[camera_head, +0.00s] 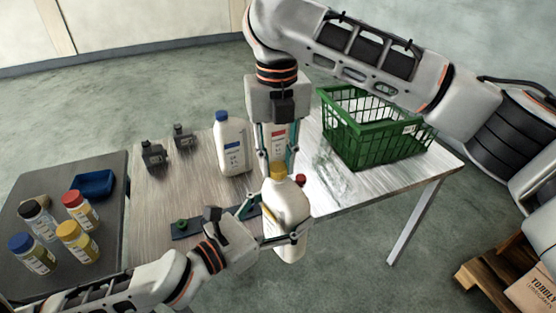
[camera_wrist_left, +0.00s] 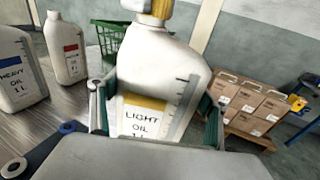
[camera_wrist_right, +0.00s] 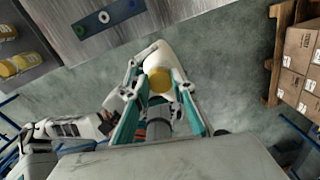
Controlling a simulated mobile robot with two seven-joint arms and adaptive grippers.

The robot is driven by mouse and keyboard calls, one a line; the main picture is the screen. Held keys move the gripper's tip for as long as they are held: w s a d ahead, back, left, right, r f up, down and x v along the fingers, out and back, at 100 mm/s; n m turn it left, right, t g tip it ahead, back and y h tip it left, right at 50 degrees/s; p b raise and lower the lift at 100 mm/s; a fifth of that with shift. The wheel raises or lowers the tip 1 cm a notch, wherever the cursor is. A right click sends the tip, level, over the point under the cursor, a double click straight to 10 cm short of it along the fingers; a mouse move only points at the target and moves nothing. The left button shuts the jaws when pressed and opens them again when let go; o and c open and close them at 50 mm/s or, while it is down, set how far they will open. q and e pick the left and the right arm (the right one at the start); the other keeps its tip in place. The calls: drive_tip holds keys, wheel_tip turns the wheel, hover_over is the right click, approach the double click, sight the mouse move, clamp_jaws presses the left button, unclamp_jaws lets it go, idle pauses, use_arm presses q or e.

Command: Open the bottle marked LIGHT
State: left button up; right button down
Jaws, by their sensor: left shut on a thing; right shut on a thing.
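The LIGHT bottle (camera_head: 290,208) is white with a yellow cap (camera_head: 278,171). In the left wrist view its label (camera_wrist_left: 142,118) reads "LIGHT OIL" under a yellow band. My left gripper (camera_head: 284,240) is shut around the bottle's body and holds it upright at the table's front edge. My right gripper (camera_head: 277,168) reaches down from above and is shut on the yellow cap. In the right wrist view the cap (camera_wrist_right: 159,80) sits between its fingertips, above the bottle's shoulder (camera_wrist_right: 165,56). The cap appears to be on the neck. The thread is hidden.
A HEAVY OIL bottle (camera_head: 231,146) with a blue cap and a red-labelled bottle (camera_head: 279,137) stand behind on the table. A green basket (camera_head: 365,150) is at the right. A red round piece (camera_head: 300,180) lies near the LIGHT bottle. Several small jars stand on the left table (camera_head: 107,250).

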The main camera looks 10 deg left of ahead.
drive_tip(key=n, duration=0.6)
drive_tip(key=shift+w+r+n, duration=0.1)
drive_tip(key=shift+w+n, duration=0.05)
drive_tip(key=shift+n, duration=0.15)
drive_tip(key=c, duration=1.7)
unclamp_jaws()
